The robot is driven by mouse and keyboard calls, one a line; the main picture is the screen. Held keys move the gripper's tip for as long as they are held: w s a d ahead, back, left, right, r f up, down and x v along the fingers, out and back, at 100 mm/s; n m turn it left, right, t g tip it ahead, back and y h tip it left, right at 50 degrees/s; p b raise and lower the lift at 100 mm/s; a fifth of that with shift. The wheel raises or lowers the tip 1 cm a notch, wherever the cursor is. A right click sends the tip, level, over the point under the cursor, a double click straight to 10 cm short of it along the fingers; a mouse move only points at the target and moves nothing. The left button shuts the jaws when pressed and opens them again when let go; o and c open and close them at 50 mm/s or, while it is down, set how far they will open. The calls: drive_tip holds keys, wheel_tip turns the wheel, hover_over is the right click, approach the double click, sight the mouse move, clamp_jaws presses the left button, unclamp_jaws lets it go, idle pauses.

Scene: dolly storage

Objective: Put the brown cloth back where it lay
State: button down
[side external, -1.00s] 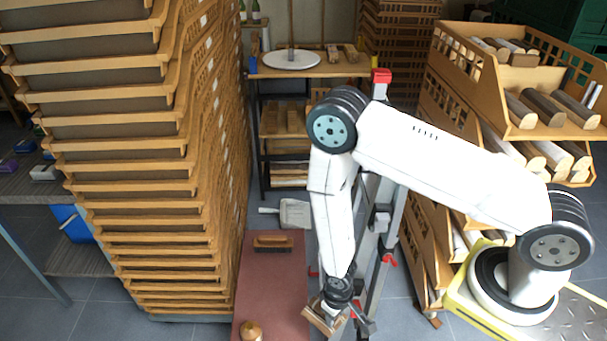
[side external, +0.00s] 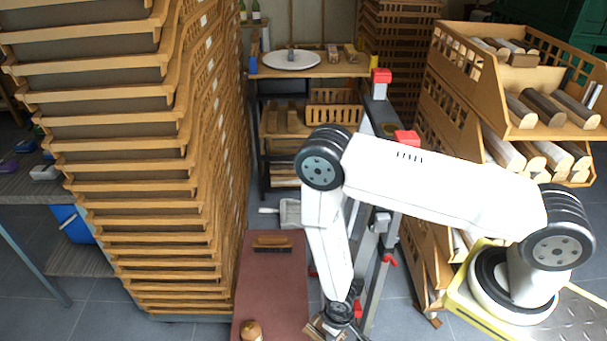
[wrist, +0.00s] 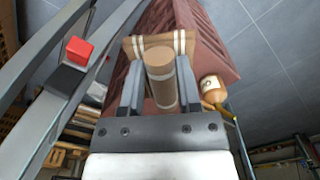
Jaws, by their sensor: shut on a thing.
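My gripper (wrist: 160,95) is shut on a brown, roll-shaped thing (wrist: 161,82) with pale bands, which I take to be the brown cloth. A tan crosspiece with white bands (wrist: 158,43) shows just beyond it; I cannot tell whether the two are joined. In the side view my gripper (side external: 328,329) is at the bottom edge, beside the right edge of the reddish-brown bench top (side external: 270,285), and its load is partly cut off. In the wrist view a reddish-brown surface (wrist: 205,42) lies behind the load.
A brush (side external: 272,242) and a round tan object (side external: 251,331) are on the bench top. A tall stack of wooden trays (side external: 150,170) stands left. A grey ladder-like frame with red caps (side external: 381,76) stands close behind my arm. Wooden bins with logs (side external: 510,90) are right.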

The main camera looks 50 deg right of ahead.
sight(315, 325)
drive_tip(key=w, duration=0.1)
drive_tip(key=w+a+f, duration=0.1)
drive_tip(key=w, duration=0.1)
drive_tip(key=w+f, duration=0.1)
drive_tip(key=w, duration=0.1)
drive_tip(key=shift+w+a+f, duration=0.45)
drive_tip(key=shift+w+f, duration=0.6)
drive_tip(key=shift+f, duration=0.15)
drive_tip(key=shift+w+a+f, duration=0.25)
drive_tip(key=shift+w+f, duration=0.55)
drive_tip(key=shift+f, duration=0.1)
drive_tip(key=shift+w+a+f, duration=0.2)
drive_tip(key=shift+w+f, duration=0.6)
drive_tip(key=shift+f, duration=0.15)
drive_tip(key=shift+f, duration=0.15)
drive_tip(key=shift+w+f, duration=0.15)
drive_tip(key=shift+a+f, duration=0.1)
drive_tip(key=shift+f, duration=1.35)
drive_tip(key=shift+f, duration=0.15)
drive_tip(key=shift+c, duration=1.5)
unclamp_jaws()
